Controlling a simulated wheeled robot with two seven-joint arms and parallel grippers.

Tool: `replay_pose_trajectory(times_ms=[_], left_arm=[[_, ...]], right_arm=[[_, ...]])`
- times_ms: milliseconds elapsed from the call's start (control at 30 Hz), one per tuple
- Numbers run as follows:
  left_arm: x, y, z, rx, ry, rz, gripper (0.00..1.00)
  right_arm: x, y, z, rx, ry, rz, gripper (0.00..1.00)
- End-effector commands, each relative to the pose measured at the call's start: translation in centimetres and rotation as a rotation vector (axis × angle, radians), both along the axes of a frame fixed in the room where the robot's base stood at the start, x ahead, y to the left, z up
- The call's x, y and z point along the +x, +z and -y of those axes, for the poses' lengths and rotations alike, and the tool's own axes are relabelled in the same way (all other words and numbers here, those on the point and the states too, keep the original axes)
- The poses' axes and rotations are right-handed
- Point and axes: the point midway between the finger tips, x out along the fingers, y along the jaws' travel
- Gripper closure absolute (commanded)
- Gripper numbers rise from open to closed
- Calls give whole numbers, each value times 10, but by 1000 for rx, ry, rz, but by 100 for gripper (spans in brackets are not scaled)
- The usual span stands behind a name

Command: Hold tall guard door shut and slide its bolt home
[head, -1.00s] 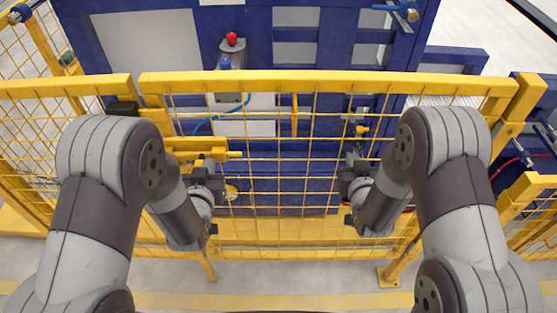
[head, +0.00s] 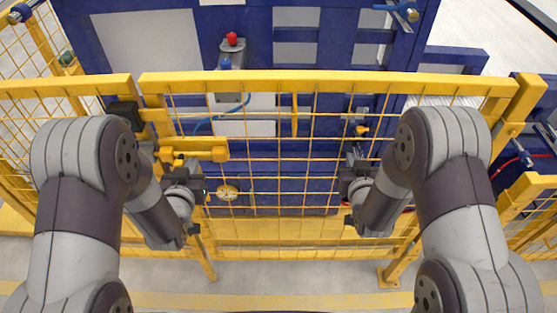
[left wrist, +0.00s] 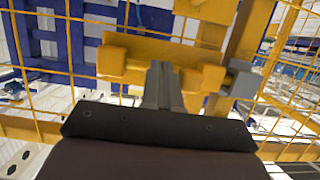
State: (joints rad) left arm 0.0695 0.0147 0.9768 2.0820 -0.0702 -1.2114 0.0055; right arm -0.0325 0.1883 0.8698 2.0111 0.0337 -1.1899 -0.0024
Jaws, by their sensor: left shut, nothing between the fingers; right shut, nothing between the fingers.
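The tall guard door (head: 330,83) is a yellow frame with wire mesh. Its left edge stands close beside the fixed fence (head: 60,87), with a narrow gap at the top rails. The yellow bolt assembly (head: 205,150) sits at the door's left edge; it also shows in the left wrist view (left wrist: 150,50). My left gripper (head: 180,173) is shut and empty just below the bolt. In the left wrist view its fingers (left wrist: 163,85) are beside an orange-yellow block (left wrist: 204,78); contact is unclear. My right gripper (head: 352,162) is shut and empty at the mesh; contact is unclear.
A blue machine (head: 270,55) with grey panels stands behind the door. A dark box (head: 127,113) is on the post left of the bolt. The floor in front of the fence is clear.

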Motion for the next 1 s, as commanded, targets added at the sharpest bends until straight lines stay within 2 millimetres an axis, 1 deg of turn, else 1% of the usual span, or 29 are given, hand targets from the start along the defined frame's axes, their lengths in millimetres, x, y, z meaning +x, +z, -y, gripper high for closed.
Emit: replay_pose_trajectory(times_ms=[33,167,267,700,833,1000], left_arm=[[0,1,3,0,-3,0,100],[0,1,10,0,-3,0,100],[-3,2,11,1,-1,0,100],[-59,18,10,1,-1,1,100],[-67,20,10,1,-1,0,100],[-68,20,10,1,-1,0,100]], right_arm=[[6,9,0,1,-1,29,100],[6,9,0,1,-1,29,100],[6,10,0,1,-1,29,100],[6,9,0,1,-1,29,100],[6,9,0,1,-1,29,100],[6,9,0,1,-1,29,100]])
